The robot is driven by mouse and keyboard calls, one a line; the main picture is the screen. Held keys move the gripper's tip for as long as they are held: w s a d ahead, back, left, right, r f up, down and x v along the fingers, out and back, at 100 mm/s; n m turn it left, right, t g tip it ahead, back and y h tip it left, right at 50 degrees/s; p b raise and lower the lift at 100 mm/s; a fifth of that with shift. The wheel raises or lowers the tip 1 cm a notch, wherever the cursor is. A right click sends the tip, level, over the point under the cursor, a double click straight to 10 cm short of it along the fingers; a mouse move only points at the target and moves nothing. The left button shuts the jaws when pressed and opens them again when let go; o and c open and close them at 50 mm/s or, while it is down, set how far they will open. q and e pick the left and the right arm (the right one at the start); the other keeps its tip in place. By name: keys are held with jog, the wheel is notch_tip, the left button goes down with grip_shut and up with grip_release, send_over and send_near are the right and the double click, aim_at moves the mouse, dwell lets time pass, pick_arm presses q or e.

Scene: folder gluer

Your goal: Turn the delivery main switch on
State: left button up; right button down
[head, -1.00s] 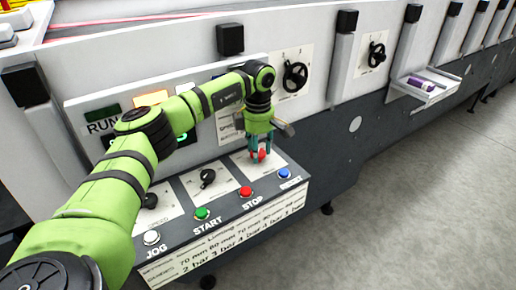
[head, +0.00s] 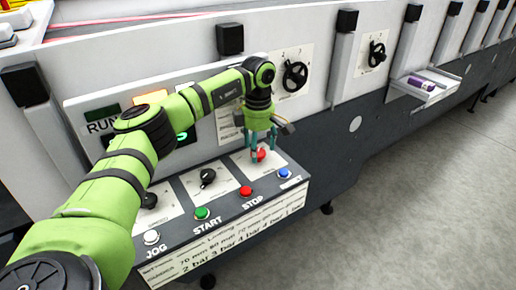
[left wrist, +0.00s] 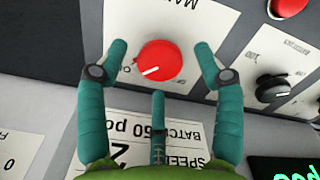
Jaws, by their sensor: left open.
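The main switch is a red round knob (head: 261,155) on a white plate at the back right of the grey control panel. It also shows in the left wrist view (left wrist: 160,60), with a white mark towards its lower left edge and a partly cut-off label starting "MA" above it. My left gripper (head: 261,150) points down over the switch. In the left wrist view its teal fingers (left wrist: 160,65) are spread open on either side of the knob, with visible gaps, and a third finger is below it. My right gripper is not in view.
A black selector knob (head: 208,177) sits left of the switch. In front are a white JOG button (head: 152,237), green START (head: 202,214), red STOP (head: 246,191) and blue button (head: 284,173). A white machine wall rises behind; open floor (head: 430,200) lies right.

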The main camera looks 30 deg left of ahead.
pick_arm(q)
notch_tip(320, 180, up, 11)
dwell(0.3)
dwell(0.5)
